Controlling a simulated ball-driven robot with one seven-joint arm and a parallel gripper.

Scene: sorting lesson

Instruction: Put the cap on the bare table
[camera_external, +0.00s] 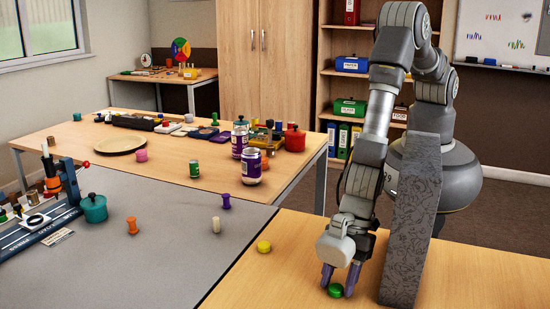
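A round green cap (336,291) is at the fingertips of my gripper (339,282), low over or on the bare wooden table (480,275) at the front right. The purple-grey fingers point down and stand apart, one on each side of the green cap. I cannot tell whether they touch it, or whether the cap rests on the wood. A yellow cap-like disc (263,247) lies on the wood, to the left of my gripper and close to the edge of the grey surface (165,250).
A tall grey patterned panel (413,215) stands just right of my gripper. Orange (132,225), cream (216,225) and purple (226,201) pegs and a teal pot (94,208) stand on the grey surface. Cans and other items fill the wooden table behind (175,160).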

